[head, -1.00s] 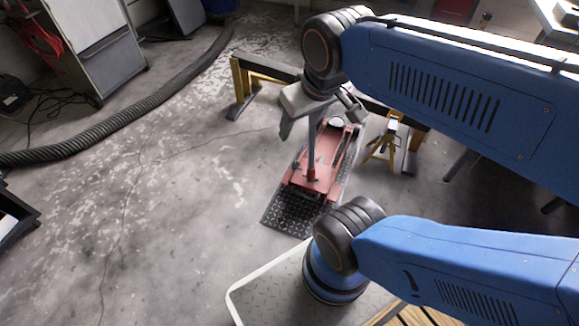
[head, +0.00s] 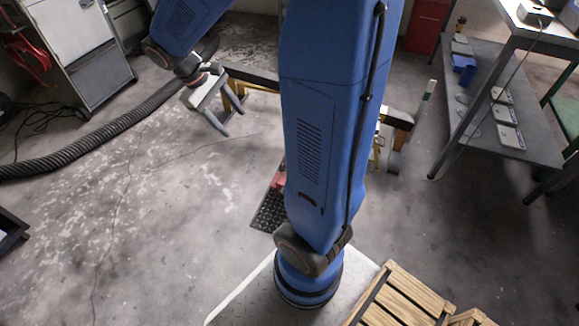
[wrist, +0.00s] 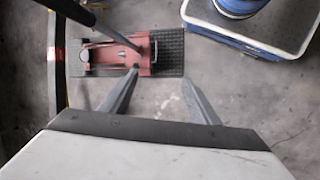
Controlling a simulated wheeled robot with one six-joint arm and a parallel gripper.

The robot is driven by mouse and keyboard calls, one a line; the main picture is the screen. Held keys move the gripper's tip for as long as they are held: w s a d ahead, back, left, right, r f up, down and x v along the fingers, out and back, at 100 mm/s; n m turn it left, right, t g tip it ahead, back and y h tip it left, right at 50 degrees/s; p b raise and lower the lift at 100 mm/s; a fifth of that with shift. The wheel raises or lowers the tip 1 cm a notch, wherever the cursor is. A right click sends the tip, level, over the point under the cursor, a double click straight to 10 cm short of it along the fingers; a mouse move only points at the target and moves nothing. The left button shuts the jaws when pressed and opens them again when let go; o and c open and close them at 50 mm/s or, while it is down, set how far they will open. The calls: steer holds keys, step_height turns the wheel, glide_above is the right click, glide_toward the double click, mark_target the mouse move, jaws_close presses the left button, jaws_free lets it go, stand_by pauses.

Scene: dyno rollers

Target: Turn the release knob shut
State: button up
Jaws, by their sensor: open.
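A red floor jack (wrist: 120,56) lies on a dark tread plate (wrist: 170,50) in the wrist view. Its long handle (wrist: 108,27) rises from the jack body toward the camera at the upper left. I cannot make out the release knob for certain. In the head view my arm hides most of the jack; only a red bit (head: 280,180) shows beside the tread plate (head: 269,210). My gripper (head: 232,121) is open and empty, up and left of the jack in the head view. In the wrist view its two fingers (wrist: 162,92) are spread, with bare floor between them.
A yellow and black beam (head: 250,80) stands behind the jack. A black hose (head: 100,135) and a grey cabinet (head: 85,50) are at the left. A workbench (head: 500,110) stands at the right, wooden slats (head: 400,300) at the front.

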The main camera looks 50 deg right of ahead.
steer(key=w+d+f+n+g+h, duration=0.1)
steer(key=w+d+f+g+h, duration=0.15)
steer(key=w+f, duration=0.4)
steer(key=w+d+f+n+g+h, duration=0.1)
steer(key=w+d+f+n, duration=0.2)
steer(key=f, duration=0.6)
steer(key=w+d+f+g+h, duration=0.2)
steer(key=w+d+f, duration=0.2)
steer(key=f, duration=0.3)
steer(key=n+g+h, duration=0.1)
steer(key=n+h, duration=0.5)
glide_toward(284, 169)
steer(key=x, duration=0.4)
steer(key=w+x, duration=0.1)
steer(key=x, duration=0.4)
steer(key=d+x, duration=0.1)
steer(key=x, duration=0.3)
steer(key=shift+w+d+f, duration=0.15)
steer(key=shift+d, duration=0.05)
steer(key=shift+c, duration=0.7)
steer(key=c, duration=0.9)
